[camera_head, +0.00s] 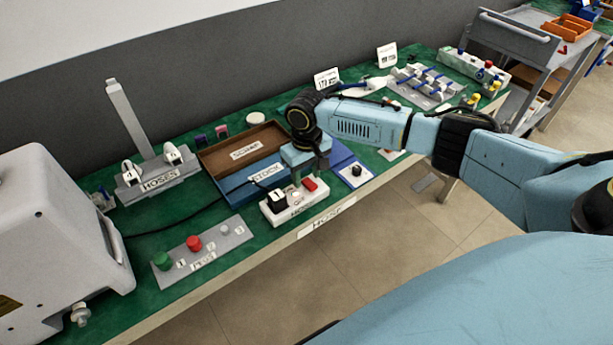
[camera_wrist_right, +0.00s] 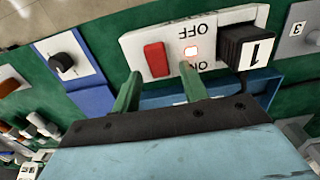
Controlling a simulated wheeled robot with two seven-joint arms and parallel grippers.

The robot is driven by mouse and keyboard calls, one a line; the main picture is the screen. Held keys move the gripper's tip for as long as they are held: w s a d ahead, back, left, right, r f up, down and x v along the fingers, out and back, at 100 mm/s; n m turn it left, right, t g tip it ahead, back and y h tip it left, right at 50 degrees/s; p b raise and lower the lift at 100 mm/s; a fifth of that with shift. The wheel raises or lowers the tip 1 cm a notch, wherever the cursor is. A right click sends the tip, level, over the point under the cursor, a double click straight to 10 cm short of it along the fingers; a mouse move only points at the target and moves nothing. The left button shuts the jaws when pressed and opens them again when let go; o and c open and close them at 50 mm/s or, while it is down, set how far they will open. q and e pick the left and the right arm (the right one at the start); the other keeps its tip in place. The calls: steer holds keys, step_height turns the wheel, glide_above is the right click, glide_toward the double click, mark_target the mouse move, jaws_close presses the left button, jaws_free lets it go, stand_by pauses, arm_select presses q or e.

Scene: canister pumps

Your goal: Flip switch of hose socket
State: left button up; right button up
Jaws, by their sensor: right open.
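The hose socket (camera_head: 289,211) is a white box at the table's front edge, below the blue tray. It carries a black plug (camera_head: 278,200) marked 1 and a red switch (camera_head: 310,185). In the right wrist view the socket (camera_wrist_right: 217,24) shows OFF and ON lettering upside down, a glowing light (camera_wrist_right: 190,51), the red switch (camera_wrist_right: 155,59) and the plug (camera_wrist_right: 245,47). My right gripper (camera_wrist_right: 160,82) is open and empty, its fingertips by the socket. One finger is near the light, the other left of the switch; contact cannot be told. My left gripper is not in view.
A blue tray (camera_head: 238,194) and a brown tray (camera_head: 215,159) lie behind the socket. A blue panel with a black knob (camera_head: 356,170) stands close on the right.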

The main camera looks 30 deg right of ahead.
steer(key=shift+f, duration=0.4)
steer(key=shift+c, duration=0.4)
jaws_close()
steer(key=t+p, duration=0.1)
steer(key=p, duration=0.2)
steer(key=t+p, duration=0.1)
steer(key=p, duration=0.2)
steer(key=shift+s+r, duration=0.35)
steer(key=shift+s, duration=0.05)
steer(key=shift+f+t+p, duration=0.15)
steer(key=shift+t+p, duration=0.55)
steer(key=shift+p, duration=0.05)
steer(key=shift+o, duration=0.4)
jaws_free()
